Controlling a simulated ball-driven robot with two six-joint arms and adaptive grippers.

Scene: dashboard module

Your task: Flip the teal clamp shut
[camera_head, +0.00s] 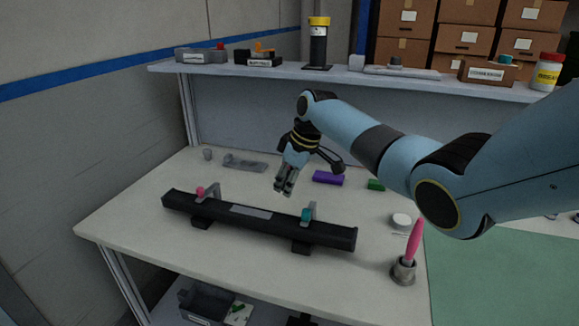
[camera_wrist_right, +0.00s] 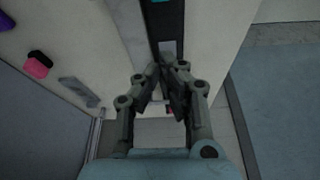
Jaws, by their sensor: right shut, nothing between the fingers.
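The teal clamp (camera_head: 307,214) is near the right end of a long black bar (camera_head: 265,218) on the table. Its grey lever stands raised above the bar, with a teal knob at its side. A bit of teal shows at the top edge of the right wrist view (camera_wrist_right: 158,1). My right gripper (camera_head: 284,191) points down, shut and empty, above and behind the middle of the bar, to the left of the teal clamp and apart from it. In the wrist view its fingers (camera_wrist_right: 168,70) are close together. My left gripper is not in view.
A similar clamp with a pink knob (camera_head: 200,191) is on the bar's left part. A purple block (camera_head: 328,178), a green block (camera_head: 376,185), a white round item (camera_head: 401,220) and a cup with a pink tool (camera_head: 404,270) lie to the right. A loaded shelf (camera_head: 350,80) is behind.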

